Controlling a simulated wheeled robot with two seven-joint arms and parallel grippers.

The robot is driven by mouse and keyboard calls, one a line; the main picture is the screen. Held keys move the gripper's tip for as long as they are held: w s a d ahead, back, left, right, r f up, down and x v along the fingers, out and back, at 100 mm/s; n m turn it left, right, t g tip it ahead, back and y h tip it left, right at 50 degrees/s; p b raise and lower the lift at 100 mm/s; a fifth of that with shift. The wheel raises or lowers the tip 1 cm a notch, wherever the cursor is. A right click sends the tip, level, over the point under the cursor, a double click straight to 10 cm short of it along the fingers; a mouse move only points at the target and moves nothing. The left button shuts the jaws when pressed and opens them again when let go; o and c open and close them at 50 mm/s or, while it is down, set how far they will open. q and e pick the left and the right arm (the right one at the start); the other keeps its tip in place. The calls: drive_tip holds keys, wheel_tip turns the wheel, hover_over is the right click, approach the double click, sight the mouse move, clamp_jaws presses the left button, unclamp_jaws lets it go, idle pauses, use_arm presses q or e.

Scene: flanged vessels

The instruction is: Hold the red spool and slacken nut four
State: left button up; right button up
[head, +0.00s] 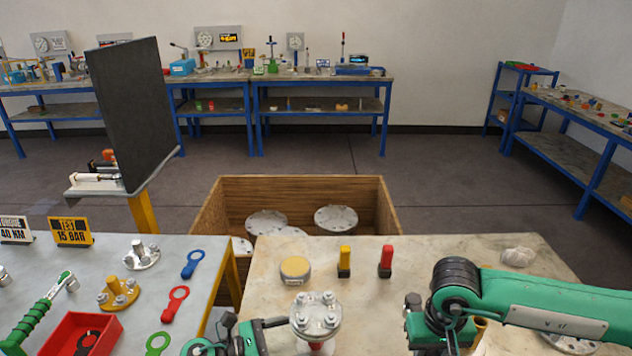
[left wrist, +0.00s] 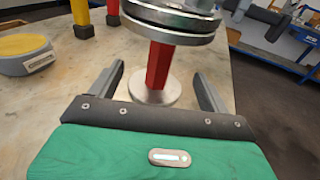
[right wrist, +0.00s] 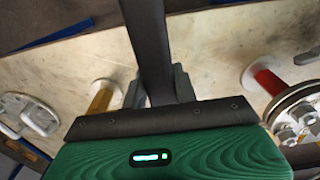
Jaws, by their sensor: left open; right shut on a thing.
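The red spool (head: 316,346) stands upright on the pale table with a grey bolted flange (head: 315,313) on top. Several nuts ring the flange; I cannot tell which is number four. In the left wrist view the red column (left wrist: 158,64) shows between my open fingers, under the stacked discs (left wrist: 170,22), with a gap on both sides. My left gripper (head: 276,323) is open beside the spool. My right gripper (right wrist: 160,85) is shut on a dark bar-like tool (right wrist: 147,35), right of the spool in the head view. The tool's far end is not clear.
A brass-coloured spool (right wrist: 102,97) stands near the right gripper. A yellow-topped tin (head: 295,267), a yellow block (head: 344,262) and a red block (head: 385,262) stand behind the flange. A wooden crate (head: 300,183) holds flanged discs beyond. A grey table (head: 215,290) with tools is left.

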use_arm(q)
drive_tip(key=shift+b+x, duration=0.5)
drive_tip(key=shift+x, duration=1.9)
drive_tip(key=c, duration=1.5)
drive_tip(key=shift+o, duration=0.2)
